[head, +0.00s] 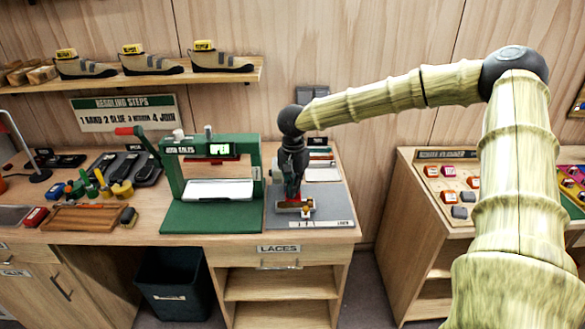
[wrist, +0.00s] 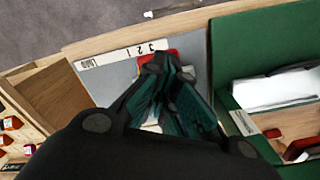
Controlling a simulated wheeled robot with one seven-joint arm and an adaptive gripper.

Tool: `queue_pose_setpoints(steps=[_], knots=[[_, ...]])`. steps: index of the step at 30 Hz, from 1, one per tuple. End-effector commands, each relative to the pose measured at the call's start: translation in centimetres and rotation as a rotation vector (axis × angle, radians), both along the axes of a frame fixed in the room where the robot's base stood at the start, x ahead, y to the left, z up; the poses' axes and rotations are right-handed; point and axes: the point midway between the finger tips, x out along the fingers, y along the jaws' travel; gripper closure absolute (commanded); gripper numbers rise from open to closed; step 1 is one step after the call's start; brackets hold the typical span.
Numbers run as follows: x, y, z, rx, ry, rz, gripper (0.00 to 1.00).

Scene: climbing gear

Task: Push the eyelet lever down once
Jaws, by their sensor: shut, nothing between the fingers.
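My gripper (head: 291,188) points down over the grey mat (head: 335,207) at the right end of the workbench. Its fingers are shut and empty. A small red part (head: 291,202), probably the eyelet lever, shows just under the fingertips, above a small tan and white base (head: 306,210). In the wrist view my gripper (wrist: 168,70) covers most of this device. Only some red (wrist: 172,55) shows beyond the fingertips. I cannot tell whether the fingers touch the red part, or how far it is tilted.
Left of the mat stands a green press (head: 170,175) with a red-tipped handle (head: 124,131) and a lit OPEN display. A numbered strip (wrist: 122,52) lies along the mat's front edge. A separate cabinet (head: 425,210) with coloured pieces stands to the right across a gap.

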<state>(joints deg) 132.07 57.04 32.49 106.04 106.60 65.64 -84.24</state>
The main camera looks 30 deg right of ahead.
Motion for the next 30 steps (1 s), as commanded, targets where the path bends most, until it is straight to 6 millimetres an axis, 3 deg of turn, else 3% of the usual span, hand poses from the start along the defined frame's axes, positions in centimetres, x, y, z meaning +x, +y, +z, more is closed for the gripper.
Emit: queue_pose_setpoints(steps=[30], knots=[[0.0,0.0,6.8,0.000,0.001,0.000,1.00]])
